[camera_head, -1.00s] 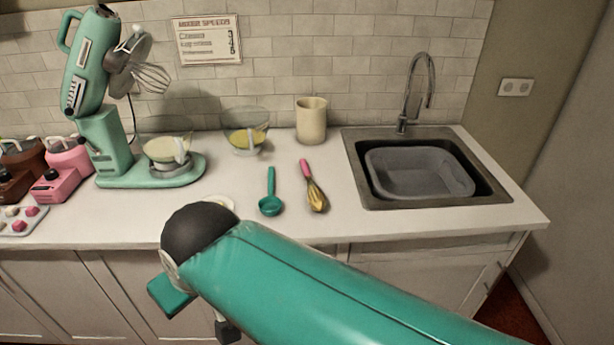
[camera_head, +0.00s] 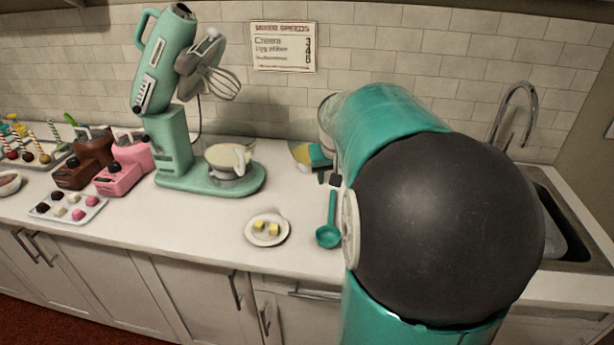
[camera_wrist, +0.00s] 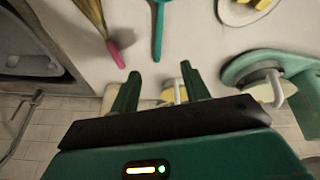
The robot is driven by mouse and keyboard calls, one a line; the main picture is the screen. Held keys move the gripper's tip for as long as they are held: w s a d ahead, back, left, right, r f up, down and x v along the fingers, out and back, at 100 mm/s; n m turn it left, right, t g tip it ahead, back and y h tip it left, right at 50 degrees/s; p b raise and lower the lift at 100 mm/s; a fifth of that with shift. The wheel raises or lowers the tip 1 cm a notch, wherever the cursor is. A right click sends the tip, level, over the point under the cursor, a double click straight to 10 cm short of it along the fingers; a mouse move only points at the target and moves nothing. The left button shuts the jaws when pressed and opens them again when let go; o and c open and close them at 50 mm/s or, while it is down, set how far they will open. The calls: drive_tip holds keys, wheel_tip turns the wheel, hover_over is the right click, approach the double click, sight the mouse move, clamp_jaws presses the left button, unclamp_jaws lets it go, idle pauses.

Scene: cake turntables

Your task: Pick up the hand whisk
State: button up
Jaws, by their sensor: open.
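The hand whisk (camera_wrist: 92,14) shows in the wrist view at the upper left. Its pink handle end (camera_wrist: 116,54) points toward my gripper, and its golden wires run out of the frame's top. It lies on the white counter. In the head view my arm hides it. My gripper (camera_wrist: 160,70) is open and empty, its two green fingers apart. The whisk handle is left of and beyond the left fingertip, not between the fingers. Part of my gripper (camera_head: 320,157) shows in the head view by the glass bowl.
A teal spoon (camera_head: 329,234) lies beside the whisk; its handle (camera_wrist: 158,38) also shows in the wrist view. A plate with yellow pieces (camera_head: 268,240) and a mint mixer (camera_head: 172,150) stand left. A glass bowl (camera_head: 303,153) is at the back. The sink (camera_head: 580,238) is right.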

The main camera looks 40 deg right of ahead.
drive_tip(key=s+d+f+m, duration=0.1)
drive_tip(key=s+d+f, duration=0.1)
drive_tip(key=d, duration=0.5)
drive_tip(key=s+d+f+m, duration=0.1)
drive_tip(key=s+d, duration=0.1)
drive_tip(key=d, duration=0.4)
drive_tip(key=x, duration=0.8)
drive_tip(key=shift+w+d+f, duration=0.1)
drive_tip(key=shift+w+d, duration=0.05)
drive_tip(key=shift+d, duration=0.05)
drive_tip(key=x, duration=0.5)
drive_tip(key=shift+f, duration=0.4)
drive_tip(key=shift+d, duration=0.1)
clamp_jaws()
